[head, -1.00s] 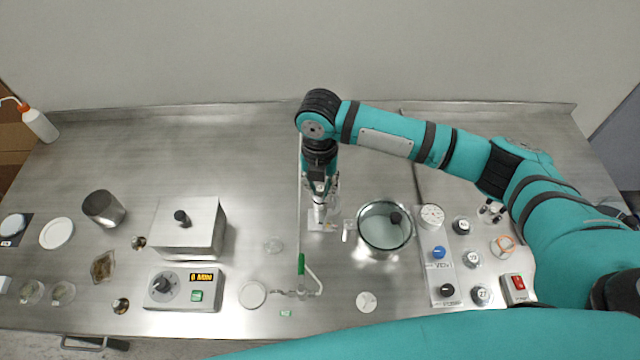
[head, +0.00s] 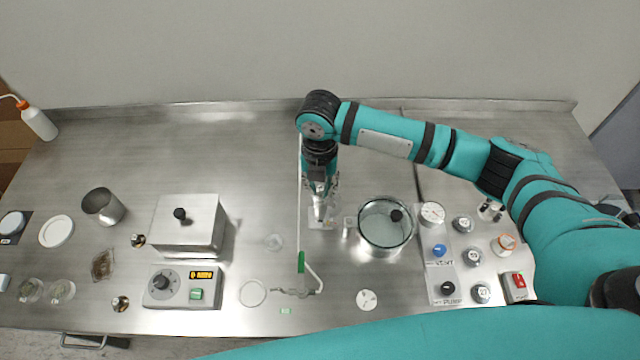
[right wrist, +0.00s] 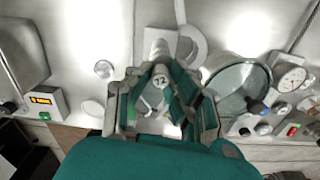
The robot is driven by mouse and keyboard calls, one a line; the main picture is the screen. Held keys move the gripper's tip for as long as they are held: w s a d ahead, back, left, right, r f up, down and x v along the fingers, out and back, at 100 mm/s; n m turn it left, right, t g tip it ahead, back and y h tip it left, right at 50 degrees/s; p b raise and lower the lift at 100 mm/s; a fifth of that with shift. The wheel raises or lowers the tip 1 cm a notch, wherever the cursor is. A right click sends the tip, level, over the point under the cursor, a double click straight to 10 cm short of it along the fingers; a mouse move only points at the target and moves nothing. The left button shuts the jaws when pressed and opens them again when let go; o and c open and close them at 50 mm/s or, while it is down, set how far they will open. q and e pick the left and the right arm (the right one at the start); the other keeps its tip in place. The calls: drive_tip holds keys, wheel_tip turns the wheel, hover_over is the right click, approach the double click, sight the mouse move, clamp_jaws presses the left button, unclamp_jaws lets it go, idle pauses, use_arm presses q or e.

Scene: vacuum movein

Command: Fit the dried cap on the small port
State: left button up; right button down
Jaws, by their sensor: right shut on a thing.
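My right gripper (head: 320,206) points down over the middle of the bench, at the foot of a tall thin upright rod. In the right wrist view, the right gripper (right wrist: 160,100) is shut on a small pale round piece marked "72" (right wrist: 160,82). It looks like a cap, but its lower side is hidden. A pale cylindrical part shows just beyond it; I cannot tell whether the two touch. The small port cannot be made out clearly. My left gripper is not in view.
A round glass vessel (head: 385,243) with a side arm stands close right of the gripper. A control panel with a gauge (head: 432,214) and several numbered caps (head: 472,257) lie further right. A metal box (head: 187,226) stands left.

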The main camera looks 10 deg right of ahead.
drive_tip(key=c, duration=1.1)
unclamp_jaws()
drive_tip(key=shift+c, duration=0.2)
wheel_tip(320, 180, up, 12)
